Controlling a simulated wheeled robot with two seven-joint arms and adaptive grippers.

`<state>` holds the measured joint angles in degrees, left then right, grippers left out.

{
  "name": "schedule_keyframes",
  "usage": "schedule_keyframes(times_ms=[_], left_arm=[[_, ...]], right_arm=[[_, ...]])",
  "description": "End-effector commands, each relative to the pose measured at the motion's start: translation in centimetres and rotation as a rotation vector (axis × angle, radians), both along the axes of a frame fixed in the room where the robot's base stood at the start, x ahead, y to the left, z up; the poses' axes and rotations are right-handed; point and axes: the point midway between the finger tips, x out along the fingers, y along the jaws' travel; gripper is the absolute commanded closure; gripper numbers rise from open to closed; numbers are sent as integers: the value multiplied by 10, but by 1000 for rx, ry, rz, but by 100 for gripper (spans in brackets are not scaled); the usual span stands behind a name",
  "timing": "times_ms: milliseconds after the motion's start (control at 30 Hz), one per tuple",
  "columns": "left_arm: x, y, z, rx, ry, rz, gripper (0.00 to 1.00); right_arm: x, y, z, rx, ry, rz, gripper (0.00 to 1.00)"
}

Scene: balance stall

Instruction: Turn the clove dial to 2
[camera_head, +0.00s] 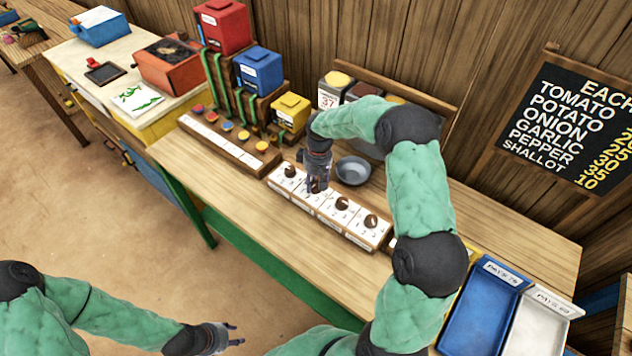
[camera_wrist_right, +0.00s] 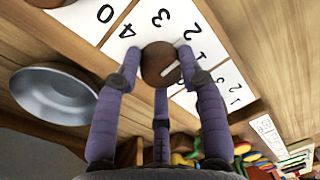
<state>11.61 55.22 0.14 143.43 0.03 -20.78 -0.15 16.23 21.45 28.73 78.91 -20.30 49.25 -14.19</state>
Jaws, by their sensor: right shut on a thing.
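A white dial panel (camera_head: 328,212) with several brown knobs lies on the wooden table. My right gripper (camera_head: 316,188) reaches down from above onto the second knob from the left. In the right wrist view its purple fingers (camera_wrist_right: 160,75) are shut around a round brown knob (camera_wrist_right: 157,62). The knob's white mark points right, roughly toward the 1. The digits 0, 4, 3, 2 and 1 are printed around it. The panel's name labels are too small to read, so I cannot tell which is clove. My left gripper (camera_head: 236,334) is open and empty, low in front of the table.
A grey bowl (camera_head: 353,171) stands just behind the panel. Red, blue and yellow boxes (camera_head: 258,72) with a button strip (camera_head: 225,143) are at the left. Blue and white trays (camera_head: 483,308) lie at the right front. A price board (camera_head: 570,125) stands at the back right.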

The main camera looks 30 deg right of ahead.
Motion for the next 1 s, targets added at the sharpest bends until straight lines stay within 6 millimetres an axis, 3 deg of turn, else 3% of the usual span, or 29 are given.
schedule_keyframes(times_ms=[267,300,367,767,1000], left_arm=[[0,0,0,0,0,0,60],[0,0,0,0,0,0,60],[0,0,0,0,0,0,60],[0,0,0,0,0,0,60],[0,0,0,0,0,0,60]], right_arm=[[4,0,3,-2,-12,-2,93],[4,0,3,-2,-12,-2,49],[3,0,2,-2,-11,-1,37],[2,-1,5,-1,-5,-1,37],[3,-3,41,-1,-8,-1,37]])
